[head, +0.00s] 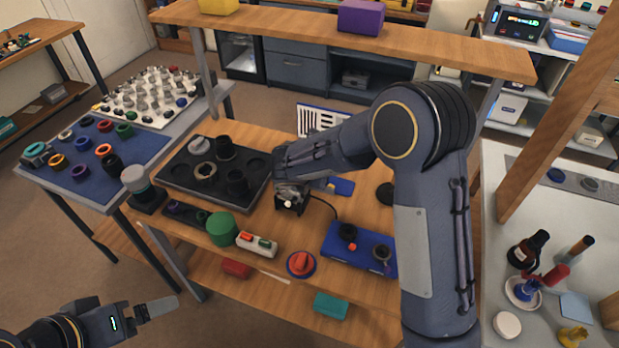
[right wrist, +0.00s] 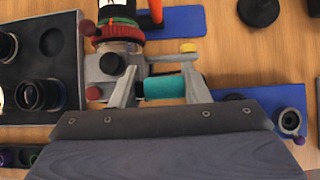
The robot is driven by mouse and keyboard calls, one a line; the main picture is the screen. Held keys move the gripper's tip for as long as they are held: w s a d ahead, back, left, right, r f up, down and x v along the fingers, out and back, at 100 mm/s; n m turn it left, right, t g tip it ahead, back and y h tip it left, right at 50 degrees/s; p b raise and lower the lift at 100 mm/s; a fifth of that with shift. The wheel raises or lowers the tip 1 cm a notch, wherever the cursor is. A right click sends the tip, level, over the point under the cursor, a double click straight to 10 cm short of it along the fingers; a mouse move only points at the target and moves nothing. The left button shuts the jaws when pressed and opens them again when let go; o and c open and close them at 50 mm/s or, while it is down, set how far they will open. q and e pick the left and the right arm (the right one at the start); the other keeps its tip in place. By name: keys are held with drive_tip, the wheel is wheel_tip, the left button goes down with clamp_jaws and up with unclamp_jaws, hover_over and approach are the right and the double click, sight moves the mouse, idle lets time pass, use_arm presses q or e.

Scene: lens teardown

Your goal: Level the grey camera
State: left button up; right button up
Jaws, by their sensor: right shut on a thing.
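In the right wrist view my right gripper (right wrist: 162,90) is shut on a teal cylindrical handle (right wrist: 165,87). Beside the left finger is a grey mount (right wrist: 125,62) with a black round knob, dark red knobs and a yellow knob. A red and a green ring and a dark body with a white label (right wrist: 115,10) sit at its top, cut off by the frame. I cannot tell which part is the grey camera, nor its tilt. In the head view the right gripper (head: 290,203) hides most of this. My left gripper (head: 152,310) is low at the left, away from the bench, its opening unclear.
A dark tray (head: 172,182) with round parts lies left of the right gripper. A shelf (head: 440,58) spans above the back.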

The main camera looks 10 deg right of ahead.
drive_tip(key=shift+s+d+f, duration=0.15)
drive_tip(key=shift+d+f, duration=0.1)
drive_tip(key=shift+d, duration=0.15)
drive_tip(key=o, duration=1.2)
drive_tip(key=shift+d, duration=0.1)
drive_tip(key=shift+a+r, duration=0.15)
drive_tip(key=shift+a, duration=0.05)
drive_tip(key=shift+a+r, duration=0.1)
drive_tip(key=shift+r, duration=0.1)
drive_tip(key=v, duration=0.7)
drive_tip(key=shift+s+r+b, duration=0.1)
drive_tip(key=shift+s+b, duration=0.05)
drive_tip(key=shift+b, duration=0.2)
